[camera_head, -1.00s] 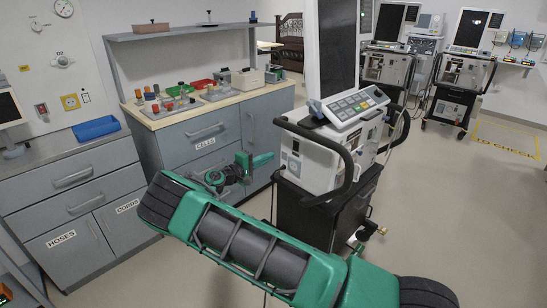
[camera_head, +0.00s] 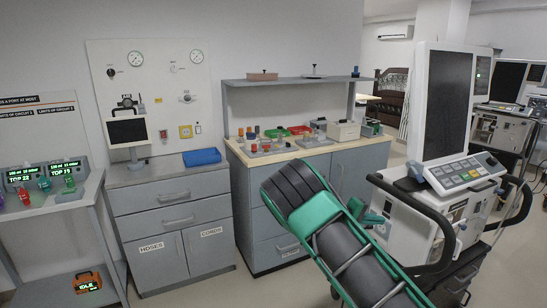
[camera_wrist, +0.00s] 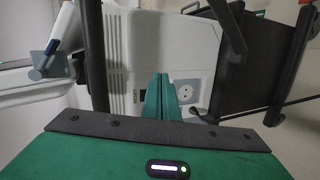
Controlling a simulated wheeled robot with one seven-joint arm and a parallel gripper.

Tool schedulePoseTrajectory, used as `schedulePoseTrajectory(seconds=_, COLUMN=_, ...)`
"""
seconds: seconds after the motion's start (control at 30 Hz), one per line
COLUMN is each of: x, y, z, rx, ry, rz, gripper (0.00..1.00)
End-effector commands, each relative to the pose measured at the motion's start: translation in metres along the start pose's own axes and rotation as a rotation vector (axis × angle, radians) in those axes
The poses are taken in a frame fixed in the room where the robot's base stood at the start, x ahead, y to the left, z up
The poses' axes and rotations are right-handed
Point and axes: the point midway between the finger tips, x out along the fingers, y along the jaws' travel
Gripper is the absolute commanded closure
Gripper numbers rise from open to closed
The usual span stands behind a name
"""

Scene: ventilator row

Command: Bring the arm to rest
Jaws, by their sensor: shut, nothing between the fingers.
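My gripper (camera_wrist: 162,98) shows in the wrist view as two green fingers close together, shut and empty. Behind the fingers is the pale side of the ventilator (camera_wrist: 185,60), with a round socket and a vent grille; I cannot tell the gap between them. In the head view my green and dark grey arm (camera_head: 345,250) rises from the lower right and leans up to the left in front of the cabinets. It hides most of the gripper; only a small green part shows beside the ventilator (camera_head: 415,215).
The ventilator's black handle (camera_head: 405,195) curves close to the arm's right side. A worktop (camera_head: 270,158) with small parts stands behind the arm. A drawer cabinet with a blue tray (camera_head: 202,156) is to the left. A shelf with lit displays (camera_head: 45,205) stands far left.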

Motion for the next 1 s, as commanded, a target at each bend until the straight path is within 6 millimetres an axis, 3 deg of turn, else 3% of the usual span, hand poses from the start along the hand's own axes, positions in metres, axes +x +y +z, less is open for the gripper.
schedulePoseTrajectory(seconds=0.2, x=0.011, y=0.014, z=0.046, rx=0.078, ry=-0.073, rz=-0.226, gripper=1.00)
schedulePoseTrajectory(seconds=0.47, x=-0.004, y=0.027, z=0.094, rx=0.166, ry=-0.112, rz=-0.476, gripper=1.00)
schedulePoseTrajectory(seconds=0.77, x=-0.048, y=0.048, z=0.145, rx=0.262, ry=-0.100, rz=-0.730, gripper=1.00)
schedulePoseTrajectory(seconds=1.0, x=-0.095, y=0.070, z=0.187, rx=0.328, ry=-0.053, rz=-0.899, gripper=1.00)
